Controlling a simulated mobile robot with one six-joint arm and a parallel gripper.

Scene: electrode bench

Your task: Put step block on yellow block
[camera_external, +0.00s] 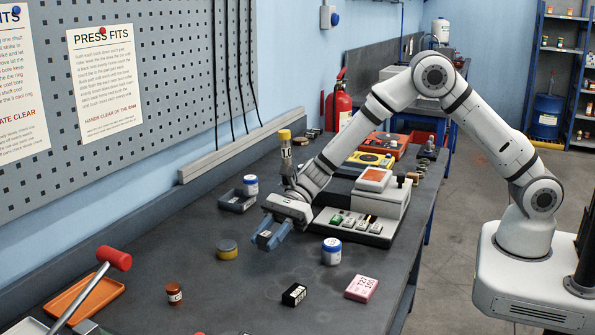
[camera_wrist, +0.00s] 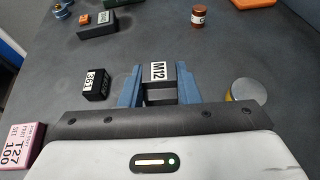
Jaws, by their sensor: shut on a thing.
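My gripper (camera_external: 268,238) is above the dark bench. In the wrist view my gripper (camera_wrist: 158,82) has its blue fingers on either side of a dark block with a white M12 label (camera_wrist: 157,72), apparently the step block. The external view does not show this block clearly. The only yellow thing near it is a low round piece with a grey top (camera_external: 227,250), apparently the yellow block. It stands on the bench left of my gripper there, and the wrist view shows it on the right (camera_wrist: 244,90). It is apart from the fingers and nothing rests on it.
A black 361 box (camera_external: 294,294), a pink box (camera_external: 362,289), a blue-lidded jar (camera_external: 331,252) and a brown jar (camera_external: 174,292) stand around. A device with switches (camera_external: 352,232) is behind on the right. An orange tray (camera_external: 75,300) lies front left. Bare bench surrounds the yellow piece.

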